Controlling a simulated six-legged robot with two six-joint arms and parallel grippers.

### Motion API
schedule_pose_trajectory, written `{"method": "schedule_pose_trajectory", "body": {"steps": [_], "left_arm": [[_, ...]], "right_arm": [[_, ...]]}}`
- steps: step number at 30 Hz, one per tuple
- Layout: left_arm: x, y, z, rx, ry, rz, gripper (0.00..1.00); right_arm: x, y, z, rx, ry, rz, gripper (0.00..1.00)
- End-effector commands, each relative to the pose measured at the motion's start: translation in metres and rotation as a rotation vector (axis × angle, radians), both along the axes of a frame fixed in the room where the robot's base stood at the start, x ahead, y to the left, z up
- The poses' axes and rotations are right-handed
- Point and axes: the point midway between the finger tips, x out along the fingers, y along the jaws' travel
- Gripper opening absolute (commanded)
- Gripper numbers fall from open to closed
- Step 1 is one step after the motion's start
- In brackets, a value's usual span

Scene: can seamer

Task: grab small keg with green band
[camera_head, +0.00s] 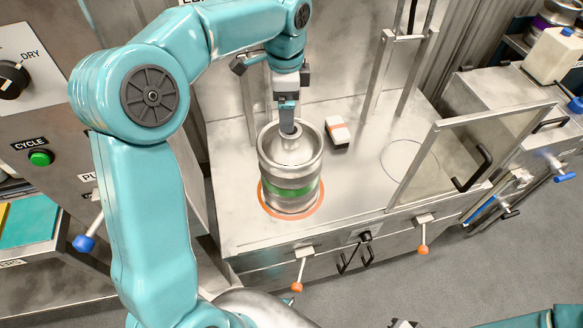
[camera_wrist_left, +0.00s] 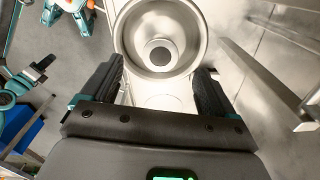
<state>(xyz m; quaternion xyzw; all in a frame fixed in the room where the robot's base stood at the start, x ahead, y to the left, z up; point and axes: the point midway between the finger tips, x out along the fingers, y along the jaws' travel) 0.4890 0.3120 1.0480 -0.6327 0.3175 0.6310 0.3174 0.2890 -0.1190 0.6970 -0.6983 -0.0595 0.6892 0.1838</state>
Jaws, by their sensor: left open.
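The small silver keg with a green band (camera_head: 291,188) stands upright inside an orange ring on the steel counter. My left gripper (camera_head: 287,118) is directly above the keg, pointing down at its top neck. In the left wrist view the keg's round top (camera_wrist_left: 160,38) with its dark central opening lies just beyond the fingers. The left gripper (camera_wrist_left: 157,90) is open there, its two dark fingers apart with nothing held between them. Whether a finger touches the keg cannot be told. Only a small dark part of my right gripper (camera_head: 403,323) shows at the bottom edge.
A clear panel with a metal frame (camera_head: 470,150) and dark handle stands at the right. Upright metal posts (camera_head: 385,75) rise behind. The counter right of the keg is mostly clear.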

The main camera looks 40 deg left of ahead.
Motion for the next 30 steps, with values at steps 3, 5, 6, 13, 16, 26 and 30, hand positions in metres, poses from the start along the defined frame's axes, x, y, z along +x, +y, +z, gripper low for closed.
{"method": "schedule_pose_trajectory", "body": {"steps": [3,5,6,13,16,26,30], "left_arm": [[0.000,0.000,-0.022,0.000,0.003,0.000,0.88],[0.000,0.000,-0.028,0.000,0.003,0.000,0.88],[0.000,0.001,-0.031,0.001,0.002,0.000,0.88],[0.006,-0.002,-0.056,0.000,0.005,0.000,0.88],[0.008,-0.003,-0.073,0.000,0.005,0.000,0.88],[0.010,-0.003,-0.085,0.000,0.000,0.000,0.88],[0.010,-0.003,-0.085,0.000,0.000,0.000,0.52]], "right_arm": [[0.000,0.000,-0.002,0.000,0.000,0.000,0.00],[0.000,0.000,-0.002,0.000,-0.001,0.000,0.00],[0.000,0.000,-0.003,0.000,-0.001,0.000,0.00],[0.000,0.000,0.001,0.000,0.000,0.000,0.00],[0.000,0.000,0.001,0.000,-0.001,0.000,0.00],[0.000,0.000,0.001,0.000,0.000,0.000,0.00],[0.000,0.000,0.001,0.000,-0.001,0.000,0.00]]}}
